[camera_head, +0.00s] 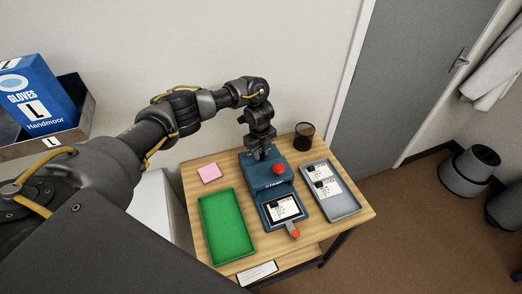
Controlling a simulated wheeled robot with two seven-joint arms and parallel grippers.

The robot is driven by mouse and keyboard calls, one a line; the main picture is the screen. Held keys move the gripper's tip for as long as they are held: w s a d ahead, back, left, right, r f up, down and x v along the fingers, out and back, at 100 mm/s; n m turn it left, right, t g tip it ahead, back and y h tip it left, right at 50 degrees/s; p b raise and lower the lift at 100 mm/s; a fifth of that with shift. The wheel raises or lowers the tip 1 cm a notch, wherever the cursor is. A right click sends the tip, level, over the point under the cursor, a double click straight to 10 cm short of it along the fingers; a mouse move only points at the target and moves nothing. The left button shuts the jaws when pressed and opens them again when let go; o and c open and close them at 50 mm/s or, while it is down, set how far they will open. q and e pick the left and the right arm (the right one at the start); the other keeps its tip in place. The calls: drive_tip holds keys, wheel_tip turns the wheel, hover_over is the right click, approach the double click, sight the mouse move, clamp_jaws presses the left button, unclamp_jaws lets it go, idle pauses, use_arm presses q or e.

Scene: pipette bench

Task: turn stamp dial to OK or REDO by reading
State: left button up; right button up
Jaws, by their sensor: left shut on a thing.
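The blue stamp machine (256,177) stands on the wooden table. A red round knob (280,168) is on its top. A card with a dark display and small print (283,209) lies in its front tray, too small to read. A red-tipped lever (295,234) sticks out in front. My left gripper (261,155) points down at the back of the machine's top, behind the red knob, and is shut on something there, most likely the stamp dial. The fingers hide the dial, so its setting cannot be read. My right gripper is not in view.
A green tray (222,226) lies left of the machine, empty. A grey tray (346,206) with two cards lies right. A pink note pad (209,173), a dark cup (304,136) and a white label (257,273) are around the table. A glove box (36,95) stands at left.

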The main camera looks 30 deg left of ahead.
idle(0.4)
use_arm(q)
drive_tip(key=o, duration=1)
drive_tip(key=r, duration=0.5)
drive_tip(key=r+p, duration=0.1)
drive_tip(key=r, duration=0.4)
drive_tip(key=shift+s+a+r, duration=0.15)
drive_tip(key=shift+s+r, duration=0.05)
drive_tip(key=shift+r, duration=0.2)
